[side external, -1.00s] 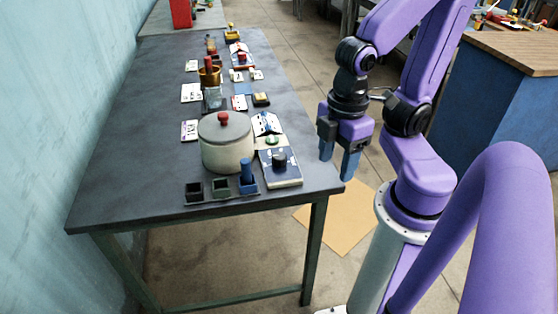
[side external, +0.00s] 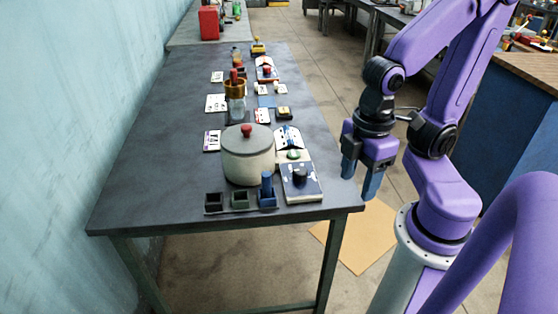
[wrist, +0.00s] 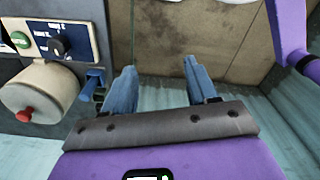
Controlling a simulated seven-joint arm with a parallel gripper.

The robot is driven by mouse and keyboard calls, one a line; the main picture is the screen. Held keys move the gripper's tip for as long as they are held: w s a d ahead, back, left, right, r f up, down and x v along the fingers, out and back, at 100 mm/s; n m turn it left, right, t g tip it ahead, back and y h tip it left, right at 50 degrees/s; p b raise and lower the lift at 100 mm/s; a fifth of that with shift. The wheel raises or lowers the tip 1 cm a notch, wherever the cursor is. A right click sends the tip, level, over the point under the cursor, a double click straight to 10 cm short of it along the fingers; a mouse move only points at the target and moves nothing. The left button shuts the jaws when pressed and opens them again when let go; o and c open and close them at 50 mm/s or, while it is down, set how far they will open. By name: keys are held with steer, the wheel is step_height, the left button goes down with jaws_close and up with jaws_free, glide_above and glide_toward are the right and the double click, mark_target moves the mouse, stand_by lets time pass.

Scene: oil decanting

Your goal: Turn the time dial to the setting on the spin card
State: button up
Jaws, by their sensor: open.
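The black dial knob (side external: 300,176) stands on a dark blue-topped panel (side external: 301,192) at the table's near right corner. The knob also shows in the wrist view (wrist: 58,46) at upper left, with small white labels around it. My gripper (side external: 359,185) is open and empty, off the table's right edge, to the right of the dial. In the wrist view its blue fingers (wrist: 159,67) are apart with only floor between them. A white card with dark marks (side external: 212,141) lies left of the pot; I cannot tell whether it is the spin card.
A lidded cream pot (side external: 248,165) with a red knob stands left of the dial. A tray with dark cups and a blue upright piece (side external: 267,187) is in front. A green button (side external: 294,155) sits behind the dial. Several cards and small items lie farther back.

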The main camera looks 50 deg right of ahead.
steer(key=shift+o, duration=0.2)
stand_by(0.4)
